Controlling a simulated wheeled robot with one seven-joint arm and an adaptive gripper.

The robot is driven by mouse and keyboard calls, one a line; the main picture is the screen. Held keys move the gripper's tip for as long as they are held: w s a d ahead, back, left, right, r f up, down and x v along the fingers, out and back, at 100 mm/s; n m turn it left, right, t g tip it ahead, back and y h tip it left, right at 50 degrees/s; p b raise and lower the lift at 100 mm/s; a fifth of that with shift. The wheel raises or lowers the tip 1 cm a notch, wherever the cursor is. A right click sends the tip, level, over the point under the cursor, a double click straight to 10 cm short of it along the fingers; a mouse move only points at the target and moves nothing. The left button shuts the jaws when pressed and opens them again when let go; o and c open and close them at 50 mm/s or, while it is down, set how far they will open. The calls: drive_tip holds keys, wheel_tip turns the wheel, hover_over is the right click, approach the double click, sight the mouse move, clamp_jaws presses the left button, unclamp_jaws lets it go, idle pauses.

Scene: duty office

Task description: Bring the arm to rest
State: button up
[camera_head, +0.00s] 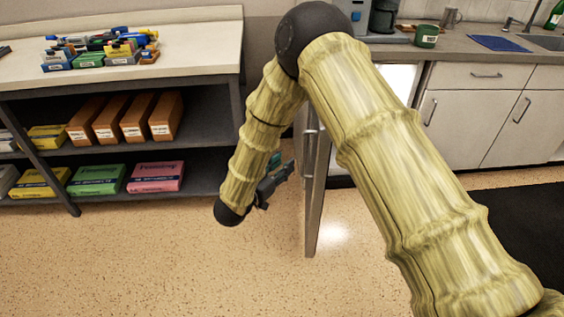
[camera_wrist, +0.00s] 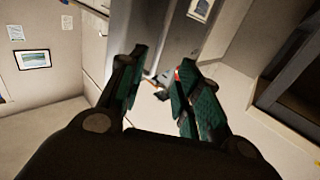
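My arm (camera_head: 385,150), with bamboo-like covered links and dark joints, reaches up across the middle of the head view and bends down on the far side. My gripper (camera_head: 278,180) hangs low at the lower end of the arm, partly hidden by the wrist, just left of an open door (camera_head: 318,190). In the wrist view, my gripper (camera_wrist: 162,72) has its two green-padded fingers apart. A small grey and red thing (camera_wrist: 163,82) shows in the gap, seemingly beyond the fingers; I cannot tell what it is.
The door stands open from a lit compartment (camera_head: 398,80) under the counter (camera_head: 450,48). A green mug (camera_head: 426,37) and a blue mat (camera_head: 498,43) are on the counter. A shelf unit (camera_head: 150,76) with boxes stands at left. Open floor (camera_head: 170,260) lies in front.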

drive_tip(key=s+d+f+n+g+y+p, duration=0.25)
drive_tip(key=s+d+f+y, duration=0.2)
drive_tip(key=s+f, duration=0.35)
drive_tip(key=s+d+f+n+g+y+p, duration=0.2)
drive_tip(key=s+d+f+n+y+p, duration=0.2)
drive_tip(key=s+d+f, duration=0.3)
drive_tip(key=s+d+f+g+y+p, duration=0.1)
drive_tip(key=s+d+g, duration=0.1)
drive_tip(key=s, duration=0.8)
drive_tip(key=s+d+n+g+y+p, duration=0.1)
drive_tip(key=s+g, duration=0.3)
drive_tip(key=s, duration=0.6)
drive_tip(key=s+d+f+g+y+p, duration=0.1)
drive_tip(key=s+d+g+p, duration=0.1)
drive_tip(key=s, duration=0.9)
drive_tip(key=shift+d+f+g+p, duration=0.3)
drive_tip(key=shift+d+g, duration=0.25)
drive_tip(key=shift+d, duration=0.05)
